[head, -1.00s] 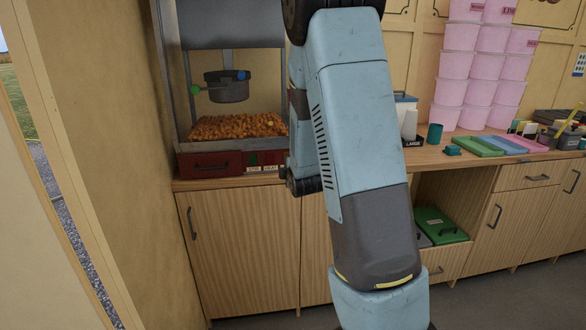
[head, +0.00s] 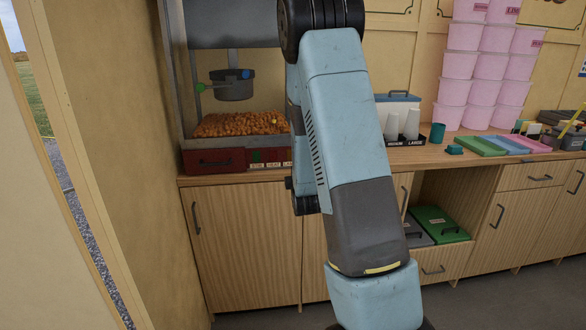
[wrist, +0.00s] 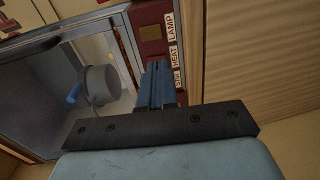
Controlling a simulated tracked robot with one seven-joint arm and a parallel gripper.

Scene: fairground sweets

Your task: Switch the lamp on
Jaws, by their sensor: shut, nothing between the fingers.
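The popcorn machine's dark red front panel (head: 215,161) carries a label strip reading STIR, HEAT and the start of LAMP in the head view; my arm covers the rest. A green switch (head: 256,155) sits above STIR. In the wrist view the LAMP label (wrist: 171,25) is clear, with a square amber-brown switch (wrist: 150,33) beside it. I cannot tell whether the fingertips touch the panel. The gripper is hidden in the head view.
A kettle (head: 233,88) with blue and green knobs hangs over popcorn (head: 240,124) in the machine. The machine stands on a wooden counter (head: 420,157), close to the left wall. Cups (head: 411,124), pink tubs (head: 484,65) and coloured slabs (head: 480,146) occupy the right.

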